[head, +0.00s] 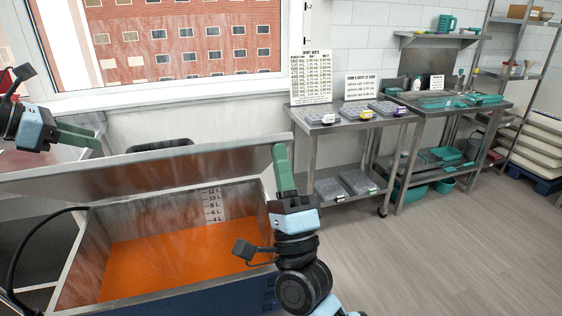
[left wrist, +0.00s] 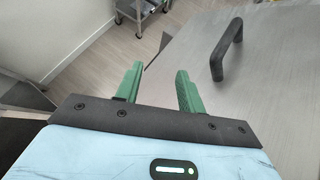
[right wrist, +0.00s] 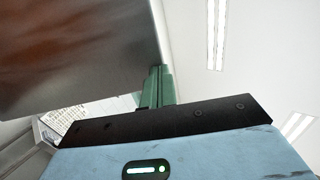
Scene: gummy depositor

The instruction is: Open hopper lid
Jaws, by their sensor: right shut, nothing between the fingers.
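The hopper (head: 68,262) is an open metal box with orange liquid (head: 180,245) in it and a litre scale on its back wall. Its metal lid (head: 120,176) is raised along the back, its inner face toward the head camera. My right gripper (head: 279,150) is shut and empty, pointing up at the lid's right end. In the right wrist view the shut fingers (right wrist: 160,72) are beside the lid's face (right wrist: 75,50); contact is unclear. My left gripper (head: 98,142) is behind the lid's left part. Its fingers are apart and empty in the left wrist view (left wrist: 158,85), beside a black handle (left wrist: 226,48) on flat metal.
A metal table (head: 345,122) with trays and signs stands to the right behind the hopper. A second bench (head: 425,113) with green containers is farther right. A black cable (head: 25,250) curves at the hopper's left. The floor at right is clear.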

